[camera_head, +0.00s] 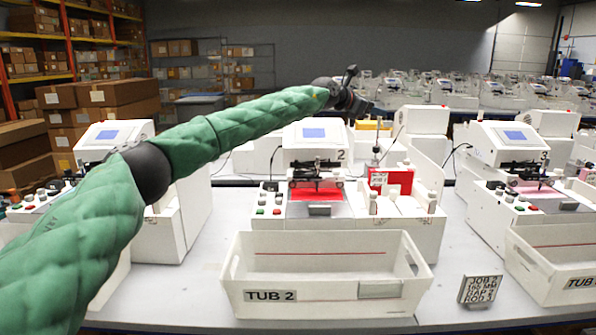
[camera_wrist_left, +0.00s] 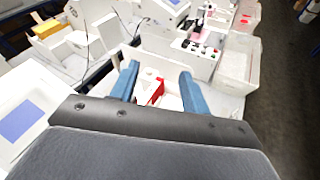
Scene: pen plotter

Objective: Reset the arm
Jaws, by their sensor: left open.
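My left arm (camera_head: 230,130), in a green quilted sleeve, reaches in from the left of the head view, stretched out and raised over the machines. My left gripper (camera_head: 350,95) is at its far end, above and behind the screen of plotter machine 2 (camera_head: 312,133). In the left wrist view my left gripper (camera_wrist_left: 158,84) shows two blue fingers spread apart. Nothing is between them; a white machine with a red panel (camera_wrist_left: 157,91) lies beyond, apart from the fingers. My right gripper is in neither view.
White bin TUB 2 (camera_head: 325,303) stands on the bench in front of machine 2. A small sign (camera_head: 480,289) stands to its right. Another plotter machine (camera_head: 515,150) and tub (camera_head: 555,272) are at right. Shelves and boxes (camera_head: 105,100) are behind at left.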

